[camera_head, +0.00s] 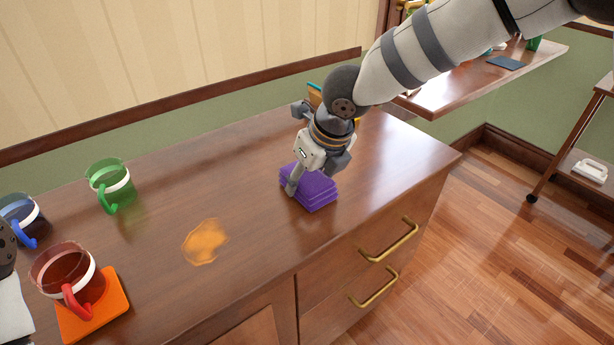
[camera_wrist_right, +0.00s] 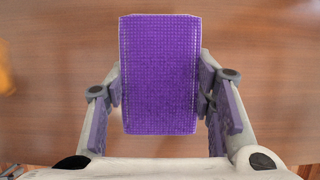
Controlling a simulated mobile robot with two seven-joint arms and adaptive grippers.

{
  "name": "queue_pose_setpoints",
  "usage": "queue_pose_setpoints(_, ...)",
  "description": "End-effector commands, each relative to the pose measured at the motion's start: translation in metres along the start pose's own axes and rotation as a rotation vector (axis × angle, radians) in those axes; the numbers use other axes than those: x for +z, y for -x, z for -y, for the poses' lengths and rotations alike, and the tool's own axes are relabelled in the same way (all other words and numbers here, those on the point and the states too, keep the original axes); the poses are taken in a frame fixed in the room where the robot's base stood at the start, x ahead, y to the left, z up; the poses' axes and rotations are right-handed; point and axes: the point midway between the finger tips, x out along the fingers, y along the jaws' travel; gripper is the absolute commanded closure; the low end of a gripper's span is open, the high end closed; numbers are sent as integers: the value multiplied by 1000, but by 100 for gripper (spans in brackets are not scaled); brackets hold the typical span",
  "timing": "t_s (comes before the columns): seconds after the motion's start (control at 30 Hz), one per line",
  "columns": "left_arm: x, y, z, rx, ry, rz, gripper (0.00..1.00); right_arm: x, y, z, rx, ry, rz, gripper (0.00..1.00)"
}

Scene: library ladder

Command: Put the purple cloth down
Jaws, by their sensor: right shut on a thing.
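The purple cloth (camera_head: 312,188) is a folded, layered block at the right part of the wooden cabinet top (camera_head: 260,250). My right gripper (camera_head: 310,178) is over it, with a finger at its left side. In the right wrist view the cloth (camera_wrist_right: 160,75) sits between the two fingers of my right gripper (camera_wrist_right: 160,110), which is shut on it. The cloth looks at or just above the wood; I cannot tell if it touches. An orange stain (camera_head: 205,241) lies on the top to the left of the cloth. My left gripper is not clearly in view; only a bit of my arm shows at the left edge.
A green mug (camera_head: 110,185), a blue mug (camera_head: 22,219) and a red mug (camera_head: 68,276) stand at the left. Some items are partly hidden behind my right wrist. The wood around the cloth is clear.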

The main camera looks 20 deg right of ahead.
Motion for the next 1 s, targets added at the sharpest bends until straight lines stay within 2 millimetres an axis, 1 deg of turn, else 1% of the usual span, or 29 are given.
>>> queue_pose_setpoints(0.2, -1, 1, 0, 0, 0, -3, 7, 1, 2, 0, -1, 0, 3, 73)
queue_pose_setpoints(0.43, -1, 1, 0, 0, 0, -3, 7, -2, -5, 0, -1, 0, 2, 73)
queue_pose_setpoints(0.47, -1, 1, 0, 0, 0, -3, 7, -2, -5, 0, -1, 0, 2, 48)
queue_pose_setpoints(0.5, -1, 1, 0, 0, 0, -3, 7, -3, -6, 0, -1, -1, 1, 39)
queue_pose_setpoints(0.53, -1, 1, 0, 0, 0, -2, 7, -3, -6, 0, -1, -1, 0, 33)
queue_pose_setpoints(0.57, 0, 1, 0, 0, 0, -2, 7, -3, -6, 0, -1, -1, 0, 31)
queue_pose_setpoints(0.87, -1, 1, 0, 0, 0, -2, 7, -3, -5, 0, -1, -1, 0, 31)
queue_pose_setpoints(0.97, -1, 1, 0, 0, 0, -3, 7, 1, 4, 0, -1, -1, 3, 31)
queue_pose_setpoints(1.0, -3, 4, 0, 0, 0, -14, 7, 2, 14, 0, -2, -2, 6, 31)
